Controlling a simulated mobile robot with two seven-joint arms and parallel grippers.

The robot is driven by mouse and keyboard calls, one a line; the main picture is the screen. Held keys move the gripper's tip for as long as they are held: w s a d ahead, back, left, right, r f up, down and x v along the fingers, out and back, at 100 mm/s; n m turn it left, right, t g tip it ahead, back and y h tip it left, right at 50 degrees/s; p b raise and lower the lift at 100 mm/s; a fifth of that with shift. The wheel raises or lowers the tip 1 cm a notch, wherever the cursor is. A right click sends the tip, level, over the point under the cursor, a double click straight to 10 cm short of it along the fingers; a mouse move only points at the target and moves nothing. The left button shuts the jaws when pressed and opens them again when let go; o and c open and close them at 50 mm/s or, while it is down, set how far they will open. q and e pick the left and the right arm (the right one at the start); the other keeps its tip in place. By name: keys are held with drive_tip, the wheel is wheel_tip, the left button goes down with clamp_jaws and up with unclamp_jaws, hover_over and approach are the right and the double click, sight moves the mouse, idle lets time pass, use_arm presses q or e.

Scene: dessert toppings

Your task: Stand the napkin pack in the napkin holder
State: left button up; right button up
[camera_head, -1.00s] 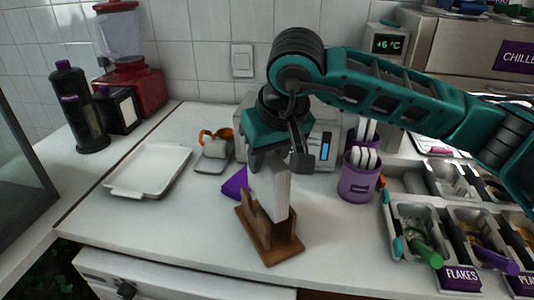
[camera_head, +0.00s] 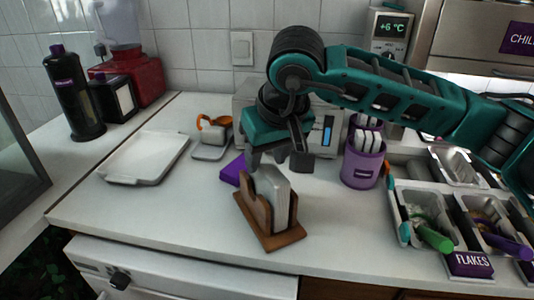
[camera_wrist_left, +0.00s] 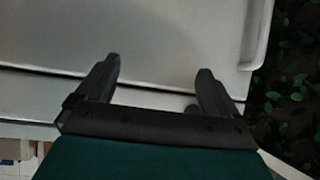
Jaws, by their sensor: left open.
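The napkin pack (camera_head: 275,192), a white-grey block, stands upright in the wooden napkin holder (camera_head: 283,238) near the counter's front edge. The holder's brown wall covers part of the pack's lower left side. My right gripper (camera_head: 279,162) is directly above the pack, pointing down with its two fingers apart. The pack's top is just below the fingers, and I cannot tell if they touch it. My left gripper (camera_wrist_left: 155,85) shows only in the left wrist view, open and empty, in front of pale cabinet or appliance surfaces.
A purple item (camera_head: 233,170) lies just behind the holder. A purple cup (camera_head: 361,165) stands to the right, and topping pans (camera_head: 425,221) are farther right. A white tray (camera_head: 147,158) lies on the left, with clear counter between it and the holder.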

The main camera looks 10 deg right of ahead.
drive_tip(key=o, duration=0.3)
use_arm(q)
drive_tip(key=shift+a, duration=0.1)
drive_tip(key=shift+f, duration=0.1)
use_arm(e)
drive_tip(key=shift+r, duration=0.2)
use_arm(q)
drive_tip(key=shift+s+a+p, duration=0.1)
drive_tip(key=shift+a+p, duration=0.15)
drive_tip(key=shift+p, duration=0.2)
use_arm(e)
drive_tip(key=v, duration=1.2)
drive_tip(key=shift+s+r, duration=0.15)
drive_tip(key=shift+r, duration=0.1)
use_arm(q)
drive_tip(key=shift+s, duration=0.1)
